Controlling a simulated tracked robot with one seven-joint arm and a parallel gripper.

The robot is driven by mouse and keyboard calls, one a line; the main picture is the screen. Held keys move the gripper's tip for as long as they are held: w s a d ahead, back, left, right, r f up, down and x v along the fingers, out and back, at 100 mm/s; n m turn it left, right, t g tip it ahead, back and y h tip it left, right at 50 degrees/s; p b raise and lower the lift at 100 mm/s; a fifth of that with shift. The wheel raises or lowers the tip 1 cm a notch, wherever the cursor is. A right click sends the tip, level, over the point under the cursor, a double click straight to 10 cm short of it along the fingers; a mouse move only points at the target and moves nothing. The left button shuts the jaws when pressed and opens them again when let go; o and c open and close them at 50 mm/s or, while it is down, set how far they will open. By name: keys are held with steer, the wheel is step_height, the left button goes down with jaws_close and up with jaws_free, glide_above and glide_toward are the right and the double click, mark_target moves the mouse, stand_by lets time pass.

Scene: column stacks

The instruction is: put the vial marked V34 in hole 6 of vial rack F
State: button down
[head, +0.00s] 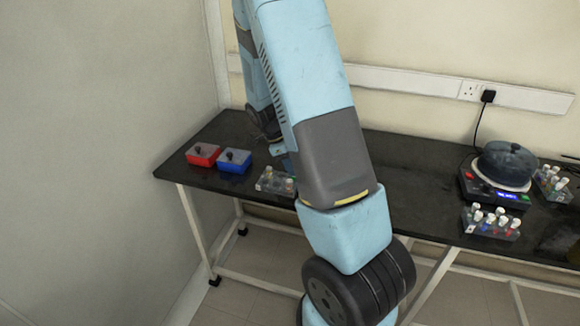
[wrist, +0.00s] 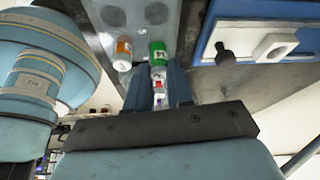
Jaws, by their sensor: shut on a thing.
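My gripper (wrist: 158,78) is shut on a vial (wrist: 159,86) in the wrist view. Bits of white and red show between the fingers; I cannot read its mark. A green vial (wrist: 158,54) with a small label shows at the fingertips, and I cannot tell whether it is part of the held vial or stands behind it. An orange-and-white vial (wrist: 122,48) is just left of the fingers. In the head view a small clear rack (head: 272,182) with a few vials stands near the table's front edge, beside my arm.
A red box (head: 202,154) and a blue box (head: 234,161) stand left of that rack. The blue box (wrist: 208,40) is close to my gripper's right.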

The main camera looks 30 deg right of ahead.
steer(key=shift+f, duration=0.6)
stand_by(0.3)
steer(key=c, duration=0.6)
jaws_free()
steer(key=shift+r, duration=3)
